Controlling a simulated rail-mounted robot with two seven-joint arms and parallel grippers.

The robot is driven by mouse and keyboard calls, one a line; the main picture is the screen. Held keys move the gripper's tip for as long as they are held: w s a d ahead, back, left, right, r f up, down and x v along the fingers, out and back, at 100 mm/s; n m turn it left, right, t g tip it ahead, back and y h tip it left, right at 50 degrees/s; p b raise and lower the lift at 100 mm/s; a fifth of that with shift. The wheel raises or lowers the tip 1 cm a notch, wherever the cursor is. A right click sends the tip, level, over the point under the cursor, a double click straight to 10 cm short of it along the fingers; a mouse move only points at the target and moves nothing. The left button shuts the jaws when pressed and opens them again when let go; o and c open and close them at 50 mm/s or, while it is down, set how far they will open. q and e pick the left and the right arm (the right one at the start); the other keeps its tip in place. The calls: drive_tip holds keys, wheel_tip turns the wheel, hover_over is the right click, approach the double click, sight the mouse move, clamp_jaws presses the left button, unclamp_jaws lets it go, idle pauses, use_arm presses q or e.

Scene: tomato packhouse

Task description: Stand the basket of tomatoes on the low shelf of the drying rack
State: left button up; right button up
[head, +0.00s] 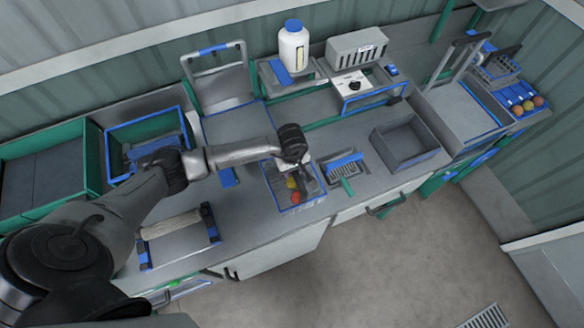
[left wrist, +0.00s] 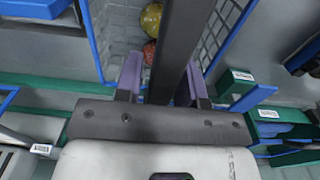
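The basket (head: 270,196) is a small blue-edged box with a red and a yellow tomato visible inside. It stands on the bench near the front edge. In the left wrist view its mesh wall (left wrist: 228,28) and tomatoes show at the top. My left gripper (head: 300,170) is right over the basket. In the left wrist view, a dark bar, apparently the basket's handle (left wrist: 183,35), runs between the purple fingers of that gripper (left wrist: 160,80). I cannot tell whether they press on it. My right gripper is out of view. I cannot tell surely which stand is the drying rack.
A brush (head: 344,168) lies right of the basket, then an open grey bin (head: 432,156). A white bottle (head: 293,46) and a grey slotted box (head: 357,48) stand behind. A blue-edged crate (head: 118,132) is at left, a roller stand (head: 178,246) at front left. A blue tomato holder (head: 512,96) is at far right.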

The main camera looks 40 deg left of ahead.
use_arm(q)
drive_tip(key=shift+o, duration=0.7)
drive_tip(key=shift+r, duration=0.2)
wheel_tip(320, 180, up, 12)
drive_tip(key=b, duration=0.1)
drive_tip(key=shift+b, duration=0.35)
